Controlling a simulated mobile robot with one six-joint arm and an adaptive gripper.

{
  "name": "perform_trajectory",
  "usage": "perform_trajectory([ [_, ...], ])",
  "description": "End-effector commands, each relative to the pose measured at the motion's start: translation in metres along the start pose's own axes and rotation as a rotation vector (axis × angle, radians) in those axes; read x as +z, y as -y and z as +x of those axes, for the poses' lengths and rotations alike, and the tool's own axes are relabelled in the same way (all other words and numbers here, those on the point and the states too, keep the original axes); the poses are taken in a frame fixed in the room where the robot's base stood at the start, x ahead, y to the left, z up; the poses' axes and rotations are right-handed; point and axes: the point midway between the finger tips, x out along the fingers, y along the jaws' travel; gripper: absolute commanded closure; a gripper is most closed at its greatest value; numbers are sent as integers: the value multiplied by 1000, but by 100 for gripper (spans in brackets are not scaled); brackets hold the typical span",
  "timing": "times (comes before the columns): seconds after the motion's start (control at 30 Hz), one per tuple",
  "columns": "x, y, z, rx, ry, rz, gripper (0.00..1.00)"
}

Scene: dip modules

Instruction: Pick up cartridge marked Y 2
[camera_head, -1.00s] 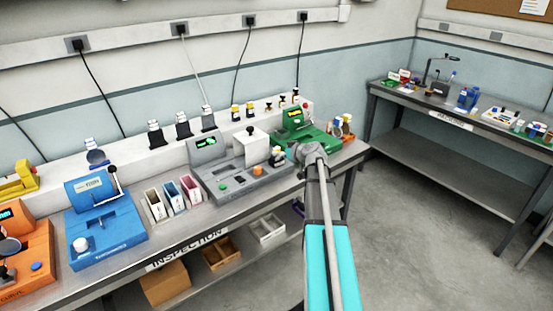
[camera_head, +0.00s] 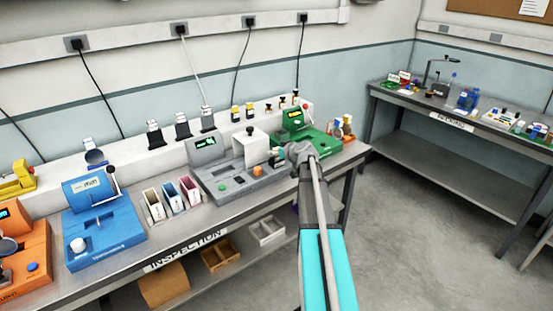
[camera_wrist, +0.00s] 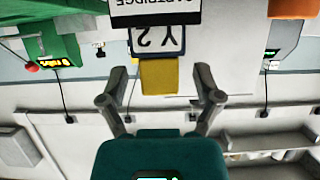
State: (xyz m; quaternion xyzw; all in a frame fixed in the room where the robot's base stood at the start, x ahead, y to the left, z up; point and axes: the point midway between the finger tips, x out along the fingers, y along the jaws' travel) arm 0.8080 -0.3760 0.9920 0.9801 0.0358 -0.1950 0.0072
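The cartridge marked Y 2 (camera_wrist: 158,41) shows upside down at the top middle of the wrist view. It has a white label plate and a yellow end block (camera_wrist: 159,76). My gripper (camera_wrist: 160,72) is open, with one finger on each side of the yellow block and a visible gap on both sides. In the head view, my gripper (camera_head: 300,152) is at the right end of the grey machine, by a small cartridge (camera_head: 277,158). Its mark is too small to read there.
The grey machine (camera_head: 240,183) stands on the inspection bench, with the green machine (camera_head: 308,138) close behind my gripper. Other cartridges, two with yellow tops (camera_head: 236,113), stand on the white ledge behind. Three small bins (camera_head: 170,197) and a blue machine (camera_head: 103,225) are at the left.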

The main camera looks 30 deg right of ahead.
Motion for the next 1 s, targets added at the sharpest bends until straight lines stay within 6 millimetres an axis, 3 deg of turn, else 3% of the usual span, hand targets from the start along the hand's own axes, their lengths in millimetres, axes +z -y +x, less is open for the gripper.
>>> perform_trajectory([
  [0.07,0,0,0,0,0,0,30],
  [0.43,0,0,0,0,0,0,99],
  [1.0,-7,0,-3,0,0,0,100],
])
